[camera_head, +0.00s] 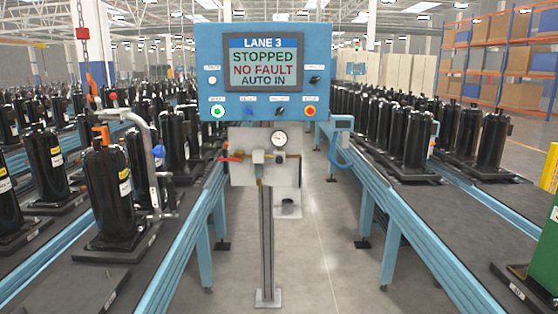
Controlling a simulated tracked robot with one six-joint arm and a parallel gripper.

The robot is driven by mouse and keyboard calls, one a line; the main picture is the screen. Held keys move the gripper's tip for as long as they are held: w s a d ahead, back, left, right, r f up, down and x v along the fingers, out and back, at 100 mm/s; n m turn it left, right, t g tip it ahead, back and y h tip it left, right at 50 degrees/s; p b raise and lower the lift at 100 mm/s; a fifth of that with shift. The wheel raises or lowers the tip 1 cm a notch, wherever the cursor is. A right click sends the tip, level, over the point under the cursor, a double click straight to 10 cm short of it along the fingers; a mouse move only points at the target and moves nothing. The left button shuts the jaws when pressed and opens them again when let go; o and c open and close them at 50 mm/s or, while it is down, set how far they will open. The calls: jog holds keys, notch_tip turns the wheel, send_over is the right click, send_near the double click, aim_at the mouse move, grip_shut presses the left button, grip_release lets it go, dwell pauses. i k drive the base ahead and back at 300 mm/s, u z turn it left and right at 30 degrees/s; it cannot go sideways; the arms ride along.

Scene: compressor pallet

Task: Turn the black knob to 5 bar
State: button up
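A white pressure gauge (280,138) with a dark rim sits at the upper middle of a light grey plate (293,176) below the blue control panel. Its needle and scale are too small to read. Small fittings (258,157) sit left of and below the gauge; I cannot tell which part there is the black knob. The panel face also carries a small black switch (315,79) at the right of the screen and another dark one (280,111) in its lower row. My gripper is not in view.
The blue panel (208,45) has a screen (263,66) reading LANE 3, STOPPED, NO FAULT, AUTO IN. A red valve lever (232,158) sticks out left of the plate. A post (266,240) carries the plate. Conveyors with black compressors flank both sides; the middle floor (315,265) is clear.

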aim_at(279, 159)
jog(key=u, duration=0.1)
jog(key=i, duration=0.75)
jog(key=u, duration=0.65)
jog(key=i, duration=0.55)
jog(key=u, duration=0.7)
jog(key=i, duration=0.45)
jog(key=u, duration=0.25)
